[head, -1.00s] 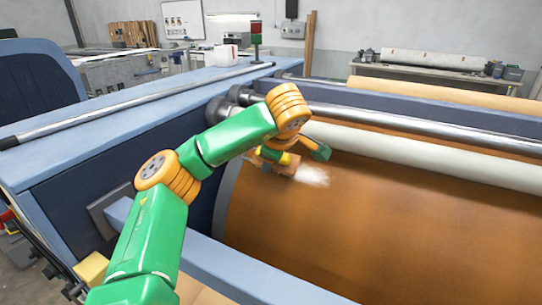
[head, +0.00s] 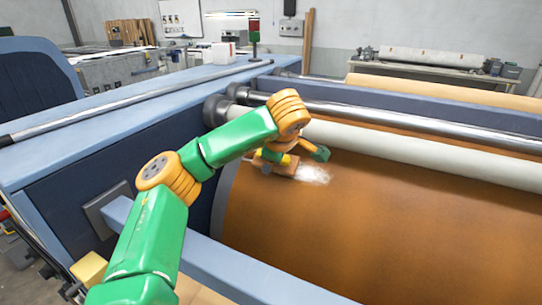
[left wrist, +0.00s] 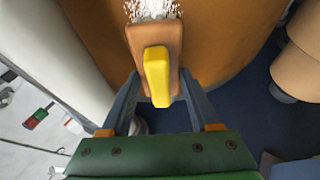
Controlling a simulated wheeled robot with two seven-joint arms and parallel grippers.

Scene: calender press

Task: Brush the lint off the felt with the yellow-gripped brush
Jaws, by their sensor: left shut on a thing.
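The felt (head: 400,230) is a wide orange-brown sheet curving over the machine's drum. My left gripper (left wrist: 158,80) is shut on the brush's yellow grip (left wrist: 158,75), with one finger on each side. The brush has a brown wooden block (left wrist: 155,38); in the head view the block (head: 284,167) is partly hidden by my wrist. The brush is at the felt's left, upper part; contact is not clear. A ragged white patch (head: 314,175) shows at its far end, also in the left wrist view (left wrist: 152,9); I cannot separate bristles from lint. My right gripper is not in view.
A pale roller (head: 430,160) and a steel bar (head: 400,119) run across behind the brush. A blue side frame (head: 110,130) stands to the left, and a blue rail (head: 240,265) crosses in front. The felt to the right is clear.

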